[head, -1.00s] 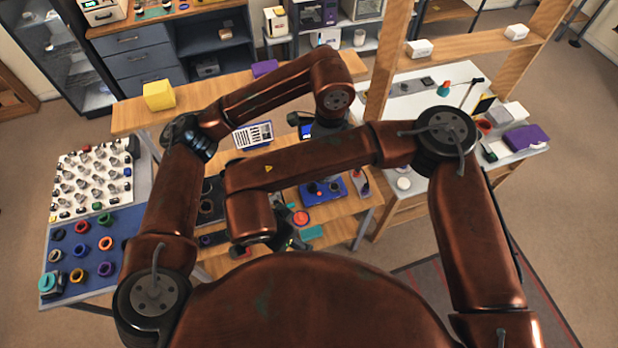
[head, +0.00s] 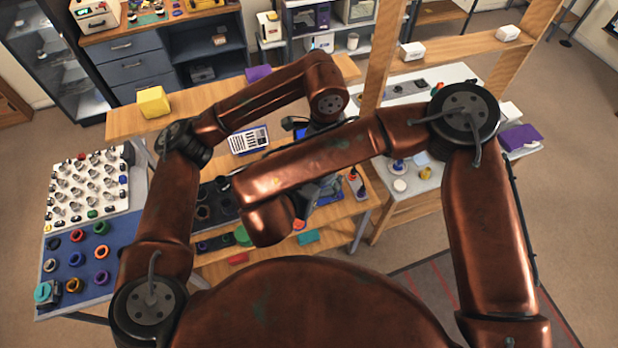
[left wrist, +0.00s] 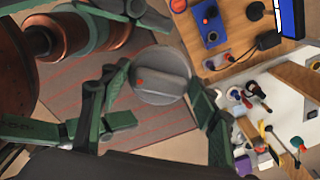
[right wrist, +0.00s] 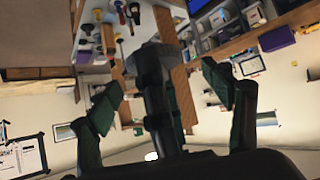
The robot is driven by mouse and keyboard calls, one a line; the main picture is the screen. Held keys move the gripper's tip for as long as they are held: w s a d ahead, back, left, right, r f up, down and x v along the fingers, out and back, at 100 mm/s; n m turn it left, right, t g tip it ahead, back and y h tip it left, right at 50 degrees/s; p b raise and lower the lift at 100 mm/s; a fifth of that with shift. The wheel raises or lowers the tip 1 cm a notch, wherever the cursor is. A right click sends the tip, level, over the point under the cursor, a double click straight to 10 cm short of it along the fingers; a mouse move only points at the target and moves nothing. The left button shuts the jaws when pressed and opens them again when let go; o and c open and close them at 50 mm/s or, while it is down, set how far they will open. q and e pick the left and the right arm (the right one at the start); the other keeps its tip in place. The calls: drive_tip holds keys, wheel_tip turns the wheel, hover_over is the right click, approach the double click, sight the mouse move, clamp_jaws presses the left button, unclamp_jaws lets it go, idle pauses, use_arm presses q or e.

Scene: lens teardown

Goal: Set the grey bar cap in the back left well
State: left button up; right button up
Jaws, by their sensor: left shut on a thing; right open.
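The grey bar cap (left wrist: 163,88) is a round grey disc with a raised bar across it and a small red mark. It shows in the left wrist view between the green fingers of my left gripper (left wrist: 159,77), which is shut on it. The cap is off the table, with the floor mat behind it. My right gripper (right wrist: 161,78) is open, with nothing between its fingertips that I can tell as held. A dark tray with round wells (head: 205,212) lies on the bench in the head view. My right forearm hides part of that area, and I cannot tell which well is the back left one.
A white rack of small parts (head: 88,185) and a blue mat with coloured rings (head: 75,247) are at the left. A yellow block (head: 153,102) stands on the back bench. A white table (head: 430,180) and wooden posts are at the right.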

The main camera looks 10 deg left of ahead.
drive_tip(key=shift+x, duration=2.1)
use_arm(q)
drive_tip(key=shift+s, duration=0.1)
use_arm(e)
drive_tip(key=c, duration=1.1)
use_arm(q)
drive_tip(key=o, duration=1.2)
use_arm(e)
drive_tip(key=shift+c, duration=0.4)
use_arm(q)
drive_tip(key=shift+r, duration=0.15)
